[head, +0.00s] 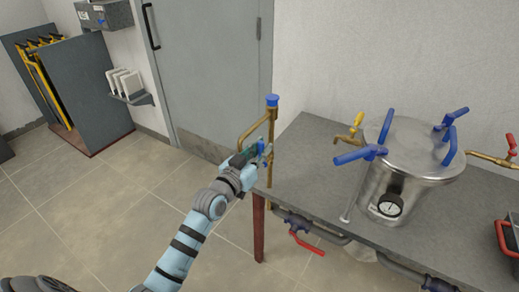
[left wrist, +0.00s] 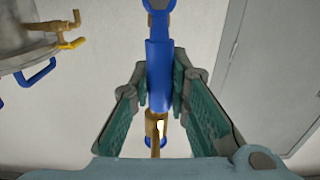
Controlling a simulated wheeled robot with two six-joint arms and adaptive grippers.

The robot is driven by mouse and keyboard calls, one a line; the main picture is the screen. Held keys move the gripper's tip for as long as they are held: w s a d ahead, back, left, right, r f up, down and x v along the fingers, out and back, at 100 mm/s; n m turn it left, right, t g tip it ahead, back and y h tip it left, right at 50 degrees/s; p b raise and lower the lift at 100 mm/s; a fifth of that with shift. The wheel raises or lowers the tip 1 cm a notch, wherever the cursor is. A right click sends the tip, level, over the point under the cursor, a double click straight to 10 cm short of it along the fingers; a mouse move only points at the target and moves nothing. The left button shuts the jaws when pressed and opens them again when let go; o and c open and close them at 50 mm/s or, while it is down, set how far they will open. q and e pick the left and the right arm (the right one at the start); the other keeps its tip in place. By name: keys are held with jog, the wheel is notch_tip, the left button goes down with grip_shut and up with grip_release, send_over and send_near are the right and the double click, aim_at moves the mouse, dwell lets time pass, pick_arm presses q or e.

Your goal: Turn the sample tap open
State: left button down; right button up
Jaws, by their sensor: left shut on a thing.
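A brass standpipe (head: 273,127) with a blue top stands at the left end of the grey bench and carries a tap with a blue lever handle (head: 262,147). My left gripper (head: 255,152) is at this tap. In the left wrist view, the blue handle (left wrist: 158,72) runs between the two green-padded fingers of my left gripper (left wrist: 160,92), which is shut on it. Part of the brass fitting (left wrist: 153,126) shows behind the handle. The fingers partly hide the tap in the head view. My right gripper is not in view.
A steel vessel (head: 415,160) with blue clamp handles and a gauge stands on the bench (head: 315,160). A yellow-handled tap (head: 355,126) and a red-handled tap (head: 511,145) flank it. A red-handled valve (head: 306,242) hangs below the bench edge. The floor to the left is clear.

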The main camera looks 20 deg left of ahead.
pick_arm(q)
jog(key=shift+d+f+m, duration=0.15)
jog(key=shift+m, duration=0.25)
jog(key=c, duration=1.5)
grip_release()
jog(key=shift+s, duration=0.1)
jog(key=s, duration=0.4)
jog(key=s+a, duration=0.1)
jog(key=s, duration=0.7)
jog(key=shift+a, duration=0.2)
